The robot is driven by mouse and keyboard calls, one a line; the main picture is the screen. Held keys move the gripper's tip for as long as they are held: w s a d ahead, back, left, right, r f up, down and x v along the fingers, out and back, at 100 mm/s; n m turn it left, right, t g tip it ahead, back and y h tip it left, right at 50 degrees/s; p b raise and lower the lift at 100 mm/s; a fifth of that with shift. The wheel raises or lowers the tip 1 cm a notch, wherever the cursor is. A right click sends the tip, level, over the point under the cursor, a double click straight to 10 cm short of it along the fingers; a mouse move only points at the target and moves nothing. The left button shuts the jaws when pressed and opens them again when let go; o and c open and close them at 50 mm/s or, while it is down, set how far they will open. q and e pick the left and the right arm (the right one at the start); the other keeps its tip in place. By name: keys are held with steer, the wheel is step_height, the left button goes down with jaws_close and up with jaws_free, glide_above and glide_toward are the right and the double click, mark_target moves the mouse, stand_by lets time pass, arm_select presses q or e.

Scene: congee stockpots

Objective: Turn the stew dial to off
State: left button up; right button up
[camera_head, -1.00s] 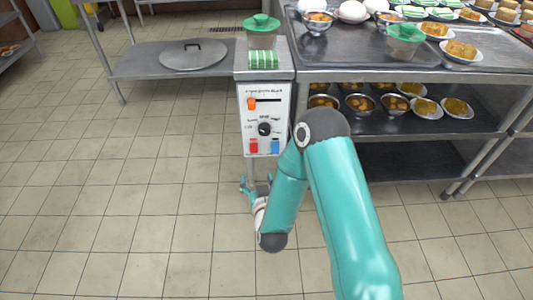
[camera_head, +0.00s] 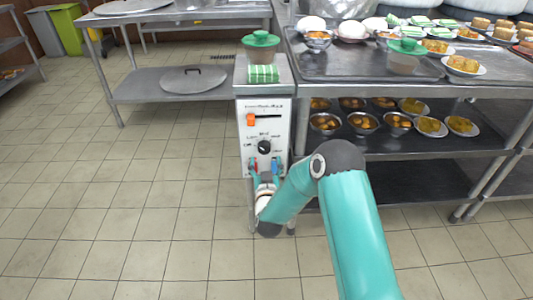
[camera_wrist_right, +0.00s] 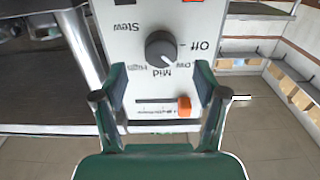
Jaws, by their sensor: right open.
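The stew dial (camera_head: 264,147) is a round black knob on the white control panel (camera_head: 279,128). In the right wrist view the panel is upside down, and the dial (camera_wrist_right: 161,47) has Off, Low, Mid, High and Stew printed around it. My right gripper (camera_head: 264,170) is in front of the panel, just below the dial in the head view. In the right wrist view my right gripper (camera_wrist_right: 161,78) is open and empty, its fingers spread apart; the dial shows beyond the tips, untouched. My left gripper is out of view.
An orange slider (camera_head: 251,119) sits above the dial. Red and blue switches below it are partly hidden by my fingers. A green-lidded container (camera_head: 260,47) and a striped cloth (camera_head: 263,74) rest on top. A steel shelf with food bowls (camera_head: 362,122) stands to the right.

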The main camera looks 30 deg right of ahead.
mark_target(266, 151)
steer(key=shift+b+x, duration=0.35)
steer(key=shift+x, duration=2.45)
steer(key=c, duration=1.1)
steer(key=shift+s+d, duration=0.1)
steer(key=shift+d, duration=0.15)
steer(key=shift+c, duration=0.3)
steer(key=shift+a, duration=0.1)
